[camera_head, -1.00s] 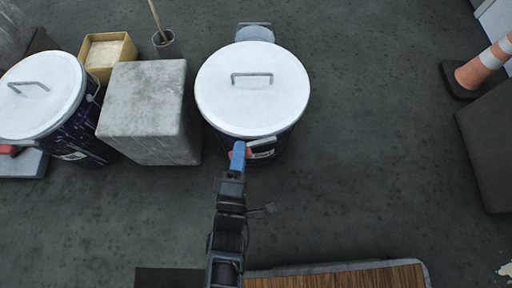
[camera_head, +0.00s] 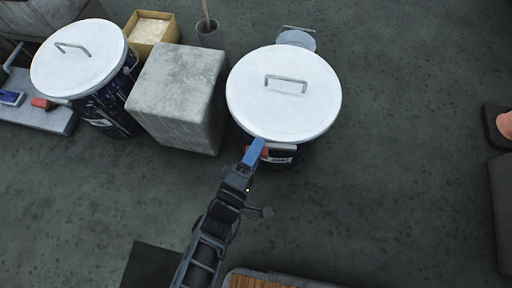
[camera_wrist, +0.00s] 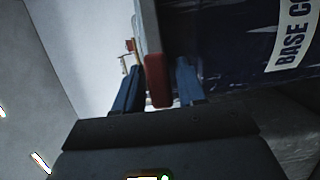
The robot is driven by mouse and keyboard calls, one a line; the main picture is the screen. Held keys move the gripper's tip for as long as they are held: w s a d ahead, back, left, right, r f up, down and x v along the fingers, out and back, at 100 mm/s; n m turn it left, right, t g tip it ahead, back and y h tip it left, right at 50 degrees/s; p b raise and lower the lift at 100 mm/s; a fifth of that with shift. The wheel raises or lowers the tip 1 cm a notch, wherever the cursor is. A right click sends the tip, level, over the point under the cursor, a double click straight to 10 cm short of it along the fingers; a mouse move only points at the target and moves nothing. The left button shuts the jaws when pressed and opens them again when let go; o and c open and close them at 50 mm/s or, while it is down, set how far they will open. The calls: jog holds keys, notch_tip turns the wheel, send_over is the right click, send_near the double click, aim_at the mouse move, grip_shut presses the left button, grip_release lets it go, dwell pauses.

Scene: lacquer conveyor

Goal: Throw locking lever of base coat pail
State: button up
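The base coat pail, dark blue with a white lid (camera_head: 290,115), stands right of the grey block in the head view. In the wrist view its dark side (camera_wrist: 225,50) carries a partly cut-off label reading "BASE C". Its red locking lever (camera_wrist: 157,82) stands between the two blue fingers of my gripper (camera_wrist: 158,66). The fingers are apart, with a gap on each side of the lever. In the head view my gripper (camera_head: 257,151) is at the pail's near rim and hides most of the lever.
A concrete block (camera_head: 180,95) stands left of the pail. Beyond it is a second white-lidded pail (camera_head: 82,65) beside a low grey platform (camera_head: 45,115) holding a red piece. A yellow box (camera_head: 150,30) and a grey pot (camera_head: 208,36) are behind.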

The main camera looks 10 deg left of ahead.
jog(key=shift+o, duration=0.7)
jog(key=p+v, duration=0.1)
jog(key=v, duration=0.6)
jog(key=shift+s+a+p, duration=0.15)
jog(key=shift+s+p, duration=0.2)
